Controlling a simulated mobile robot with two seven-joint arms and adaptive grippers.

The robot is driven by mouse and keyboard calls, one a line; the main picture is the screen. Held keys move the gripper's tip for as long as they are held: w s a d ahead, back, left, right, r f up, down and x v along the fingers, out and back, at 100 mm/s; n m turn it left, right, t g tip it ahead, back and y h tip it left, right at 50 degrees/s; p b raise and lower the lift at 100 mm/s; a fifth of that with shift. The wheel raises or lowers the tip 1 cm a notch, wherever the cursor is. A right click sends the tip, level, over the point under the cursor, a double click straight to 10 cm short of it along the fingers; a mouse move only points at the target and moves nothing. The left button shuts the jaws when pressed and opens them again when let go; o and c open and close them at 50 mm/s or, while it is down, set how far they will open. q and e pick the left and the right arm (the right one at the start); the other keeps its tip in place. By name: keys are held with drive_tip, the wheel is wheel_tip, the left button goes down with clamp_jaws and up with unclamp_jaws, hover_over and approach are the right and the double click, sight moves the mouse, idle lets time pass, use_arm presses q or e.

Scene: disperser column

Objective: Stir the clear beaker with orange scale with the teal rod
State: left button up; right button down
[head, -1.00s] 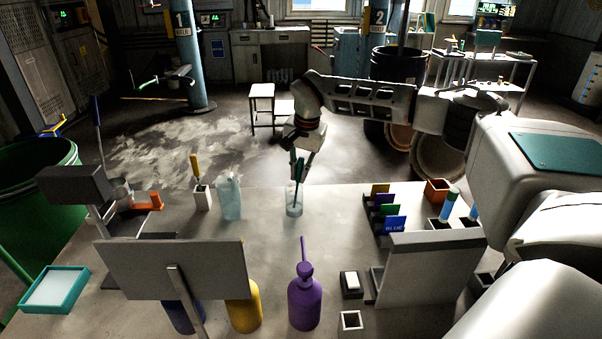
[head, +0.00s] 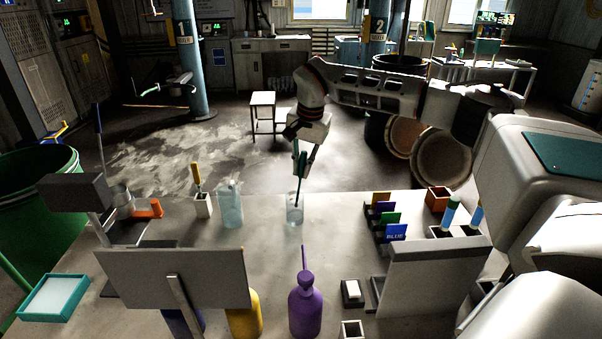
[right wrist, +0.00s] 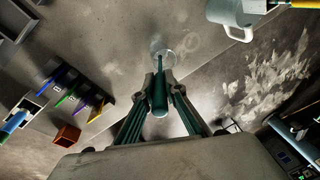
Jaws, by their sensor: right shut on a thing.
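My right gripper (head: 303,158) is above the middle of the table, pointing down and shut on the teal rod (head: 300,172). The rod is nearly upright, and its lower end shows within the outline of the clear beaker (head: 294,216), near the upper part. The beaker stands on the table; its scale is too small to read. The right wrist view shows the rod (right wrist: 160,92) between the two fingers (right wrist: 160,100), with its far end over or in the beaker's mouth (right wrist: 162,47). My left gripper is not in view.
A clear jug (head: 229,207) and a holder with a yellow-handled tool (head: 202,205) stand left of the beaker. A colour-card rack (head: 390,222) stands right. A purple bottle (head: 305,308) and grey panel (head: 175,277) are in front. Bare table (head: 340,220) surrounds the beaker.

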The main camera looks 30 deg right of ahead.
sight(304, 151)
drive_tip(key=shift+s+r, duration=0.2)
drive_tip(key=shift+r, duration=0.7)
drive_tip(key=shift+s+r, duration=0.15)
drive_tip(key=shift+r, duration=0.75)
drive_tip(key=shift+s+r, duration=0.2)
drive_tip(key=shift+r, duration=0.7)
drive_tip(key=shift+r, duration=2.5)
drive_tip(key=shift+f, duration=0.1)
